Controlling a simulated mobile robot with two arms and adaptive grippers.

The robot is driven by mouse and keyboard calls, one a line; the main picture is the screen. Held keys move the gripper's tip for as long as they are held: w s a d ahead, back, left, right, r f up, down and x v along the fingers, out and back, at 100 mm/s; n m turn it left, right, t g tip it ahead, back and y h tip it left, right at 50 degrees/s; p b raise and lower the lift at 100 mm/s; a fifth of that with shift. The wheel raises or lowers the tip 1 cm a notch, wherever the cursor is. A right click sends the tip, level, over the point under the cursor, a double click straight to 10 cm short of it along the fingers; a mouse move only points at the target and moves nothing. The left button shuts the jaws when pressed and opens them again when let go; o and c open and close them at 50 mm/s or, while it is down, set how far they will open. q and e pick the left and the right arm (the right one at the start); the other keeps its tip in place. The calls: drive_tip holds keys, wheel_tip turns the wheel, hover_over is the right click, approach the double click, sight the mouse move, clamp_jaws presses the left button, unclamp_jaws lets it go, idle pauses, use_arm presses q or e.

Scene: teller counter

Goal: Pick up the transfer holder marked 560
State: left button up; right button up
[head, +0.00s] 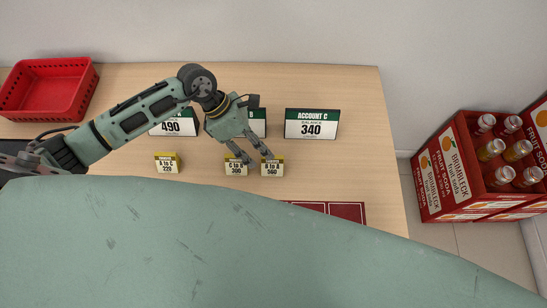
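The transfer holder marked 560 (272,169) is a small cream block with a yellow top, labelled "B to A", on the wooden counter near the middle. My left gripper (257,159) reaches in from the left and points down toward the front. Its two fingers are apart with nothing visible between them. One fingertip is at the back edge of the 560 holder, the other beside the holder marked 300 (235,169). I cannot tell whether either touches. A third holder marked 220 (167,164) stands further left. My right gripper is not in view.
Account signs stand behind: 490 (172,127), one mostly hidden by my gripper (259,128), and Account C 340 (312,125). A dark red panelled mat (347,211) lies in front, partly hidden. A red basket (50,90) is at left; soda crates (440,177) stand right of the counter.

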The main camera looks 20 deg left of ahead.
sight(272, 166)
use_arm(q)
drive_tip(key=shift+s+d+f, duration=0.1)
drive_tip(key=shift+d+f, duration=0.15)
drive_tip(key=shift+d, duration=0.15)
drive_tip(key=p+x, duration=0.2)
drive_tip(key=x, duration=0.1)
drive_tip(key=shift+w+d, duration=0.2)
drive_tip(key=shift+d, duration=0.25)
drive_tip(key=shift+s+d+f, duration=0.1)
drive_tip(key=shift+d+f, duration=0.15)
drive_tip(key=shift+f, duration=0.35)
drive_tip(key=c, duration=0.9)
drive_tip(key=shift+o, duration=0.2)
